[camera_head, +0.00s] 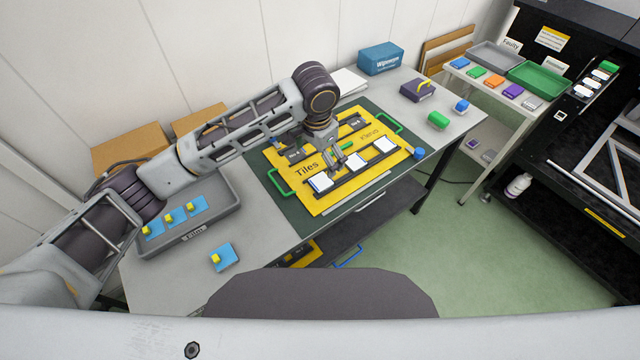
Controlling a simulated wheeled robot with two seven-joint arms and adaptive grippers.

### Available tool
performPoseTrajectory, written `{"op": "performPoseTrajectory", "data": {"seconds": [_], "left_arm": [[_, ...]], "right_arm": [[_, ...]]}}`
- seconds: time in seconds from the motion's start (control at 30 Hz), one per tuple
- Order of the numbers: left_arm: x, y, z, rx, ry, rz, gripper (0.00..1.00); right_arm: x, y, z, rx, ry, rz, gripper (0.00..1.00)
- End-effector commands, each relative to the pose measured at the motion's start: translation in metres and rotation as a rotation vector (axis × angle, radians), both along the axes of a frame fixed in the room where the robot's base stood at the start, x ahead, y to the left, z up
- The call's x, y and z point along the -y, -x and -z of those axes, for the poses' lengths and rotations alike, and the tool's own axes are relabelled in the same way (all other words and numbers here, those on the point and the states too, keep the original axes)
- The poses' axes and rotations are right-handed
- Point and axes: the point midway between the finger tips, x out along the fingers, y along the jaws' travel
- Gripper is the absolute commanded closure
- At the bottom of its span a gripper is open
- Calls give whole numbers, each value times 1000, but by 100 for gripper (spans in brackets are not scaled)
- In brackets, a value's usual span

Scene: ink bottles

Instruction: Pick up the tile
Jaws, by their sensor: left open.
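A yellow board labelled "Tiles" (352,192) with green handles lies on a dark green mat on the grey table. White tiles sit in a row along its near side: a left tile (320,183), a middle tile (355,161) and a right tile (384,145). My left gripper (338,169) points down over the board, between the left and middle tiles. It is open, and nothing shows held in it. Its wrist hides part of the board's far side. My right gripper does not show.
A grey "Film" tray (190,232) holds blue pieces with yellow tabs at the left; another blue piece (223,257) lies in front. A side table carries trays (537,79).

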Motion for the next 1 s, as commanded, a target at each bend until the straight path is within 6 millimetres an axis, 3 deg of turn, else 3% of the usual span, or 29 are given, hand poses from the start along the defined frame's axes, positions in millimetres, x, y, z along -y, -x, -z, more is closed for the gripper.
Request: {"op": "performPoseTrajectory", "data": {"seconds": [0.6,1.0], "left_arm": [[-1,-1,0,-12,82,-587,2],[-1,-1,0,-14,92,-655,2]], "right_arm": [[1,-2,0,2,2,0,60],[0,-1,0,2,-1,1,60]]}}
